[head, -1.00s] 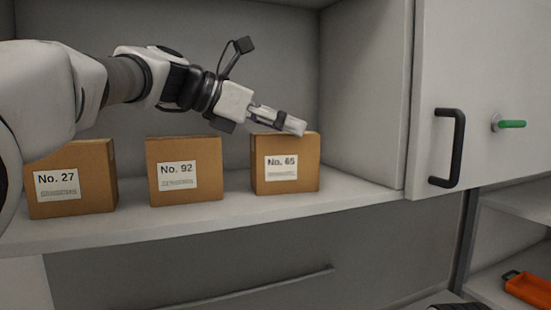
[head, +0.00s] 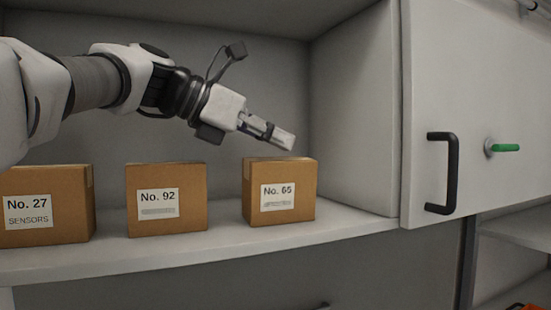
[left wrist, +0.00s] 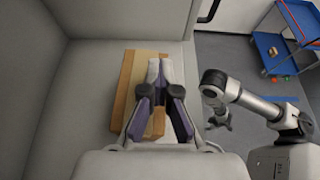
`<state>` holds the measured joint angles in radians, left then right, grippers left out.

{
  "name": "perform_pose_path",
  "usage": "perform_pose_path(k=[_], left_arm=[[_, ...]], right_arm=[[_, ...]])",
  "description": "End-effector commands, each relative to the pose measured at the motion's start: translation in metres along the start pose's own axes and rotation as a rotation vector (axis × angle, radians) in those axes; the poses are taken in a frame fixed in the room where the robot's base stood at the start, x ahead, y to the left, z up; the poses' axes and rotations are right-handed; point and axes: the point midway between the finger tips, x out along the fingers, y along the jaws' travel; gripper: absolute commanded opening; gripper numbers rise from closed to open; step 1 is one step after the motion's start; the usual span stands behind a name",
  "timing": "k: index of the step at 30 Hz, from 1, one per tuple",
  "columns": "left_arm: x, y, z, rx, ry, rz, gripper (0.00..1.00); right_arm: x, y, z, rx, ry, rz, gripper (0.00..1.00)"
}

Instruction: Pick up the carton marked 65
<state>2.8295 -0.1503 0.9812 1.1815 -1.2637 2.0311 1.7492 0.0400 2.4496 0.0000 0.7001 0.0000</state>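The carton marked No. 65 (head: 295,190) is a brown box with a white label, upright on the shelf at the right end of a row. In the left wrist view the brown carton (left wrist: 122,103) lies beneath and partly behind my fingers. My left gripper (head: 284,141) is just above the carton's top, tilted down to the right. The gripper also shows in the left wrist view (left wrist: 161,66), where its fingertips look drawn together with nothing held. My right gripper (left wrist: 218,117) is small in the left wrist view, away from the shelf; its fingers are unclear.
Carton No. 92 (head: 168,220) and carton No. 27 (head: 47,226) stand to the left on the same shelf (head: 335,226). A cabinet door with a black handle (head: 453,175) is at the right. A blue cart (left wrist: 279,46) stands on the floor.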

Motion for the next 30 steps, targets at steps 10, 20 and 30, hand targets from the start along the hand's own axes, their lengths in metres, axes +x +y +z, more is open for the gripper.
perform_pose_path(k=[10,20,30], left_arm=[[-0.025,-0.068,-0.012,0.008,-0.008,0.001,0.0],[-0.042,-0.1,-0.005,0.005,-0.006,0.003,0.0],[-0.044,-0.101,-0.003,0.004,-0.007,0.003,0.23]], right_arm=[[0.077,0.001,0.0,0.0,0.0,0.0,0.4],[0.106,0.001,0.0,0.0,0.0,0.0,0.4],[0.104,0.001,0.0,0.0,0.0,0.0,0.4]])
